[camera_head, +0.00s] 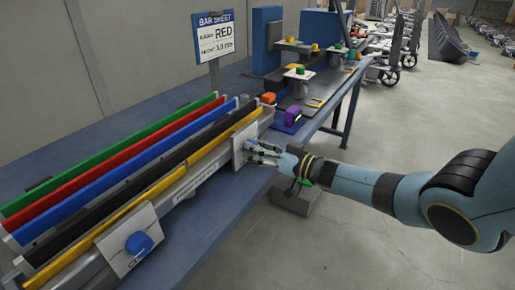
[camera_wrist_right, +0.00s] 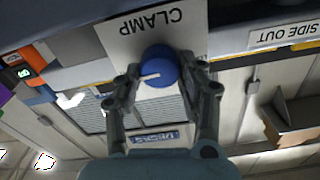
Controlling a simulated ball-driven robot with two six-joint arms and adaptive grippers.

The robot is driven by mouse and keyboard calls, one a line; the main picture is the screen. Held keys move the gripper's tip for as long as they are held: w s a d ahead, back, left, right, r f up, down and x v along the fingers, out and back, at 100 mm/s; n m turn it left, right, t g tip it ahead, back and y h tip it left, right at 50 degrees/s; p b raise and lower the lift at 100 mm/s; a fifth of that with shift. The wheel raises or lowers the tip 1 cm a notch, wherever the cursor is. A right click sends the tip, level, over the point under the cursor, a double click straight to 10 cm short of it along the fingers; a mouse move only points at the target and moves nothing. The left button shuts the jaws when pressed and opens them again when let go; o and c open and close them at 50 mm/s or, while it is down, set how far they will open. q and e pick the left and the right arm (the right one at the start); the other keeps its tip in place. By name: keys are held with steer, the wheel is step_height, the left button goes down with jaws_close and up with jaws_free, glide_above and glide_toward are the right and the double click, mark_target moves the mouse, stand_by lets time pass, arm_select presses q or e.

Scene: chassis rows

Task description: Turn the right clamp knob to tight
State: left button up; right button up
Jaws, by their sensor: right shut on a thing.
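The right clamp knob (camera_wrist_right: 158,62) is a round blue knob with a white pointer line, on a white plate marked CLAMP (camera_wrist_right: 120,38). The wrist picture shows this plate upside down. My right gripper (camera_wrist_right: 162,80) is shut on the knob, one finger on each side of it. In the head view the gripper (camera_head: 262,152) reaches in from the right to the white plate (camera_head: 241,146) at the far end of the bar rack, and hides the knob. Another blue knob (camera_head: 138,243) sits on a white plate nearer the front. My left gripper is not in view.
Green (camera_head: 110,152), red, blue, black and yellow bars lie side by side in the rack on the blue bench (camera_head: 210,222). A sign reading BAR SHEET, RED (camera_head: 219,36) stands behind. A purple block (camera_head: 292,116) lies beyond the rack.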

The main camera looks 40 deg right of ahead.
steer(key=shift+s+f, duration=0.1)
steer(key=shift+f, duration=0.05)
steer(key=o, duration=1.2)
steer(key=v, duration=1.2)
